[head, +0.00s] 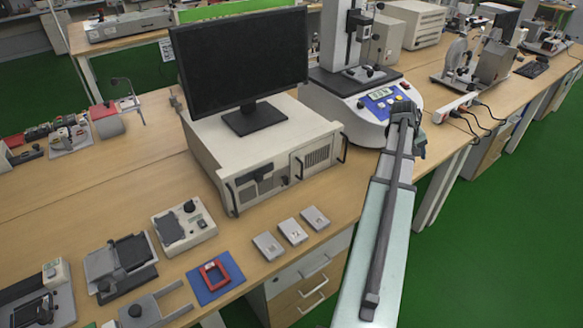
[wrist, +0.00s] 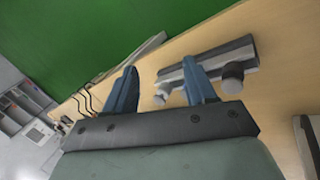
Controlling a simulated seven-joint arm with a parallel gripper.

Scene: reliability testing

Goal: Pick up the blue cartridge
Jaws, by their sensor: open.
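I cannot make out a blue cartridge for certain in either view. The clearest blue item is a flat blue mat (head: 233,270) at the front edge of the bench, with a red open frame (head: 214,275) lying on it. My gripper shows in the wrist view (wrist: 161,66) with its two blue-grey fingers spread apart and nothing between them. In the head view my arm reaches up the right side, and its end is by the white test machine (head: 345,112), far from the blue mat. The fingers are barely visible there.
A monitor (head: 243,60) stands on a beige computer case (head: 262,150) mid-bench. Three small grey blocks (head: 292,231) lie in front of it. In the wrist view a grey bar with two knobs (wrist: 220,62) lies on the bench behind the right finger. Green floor (head: 480,240) is clear at right.

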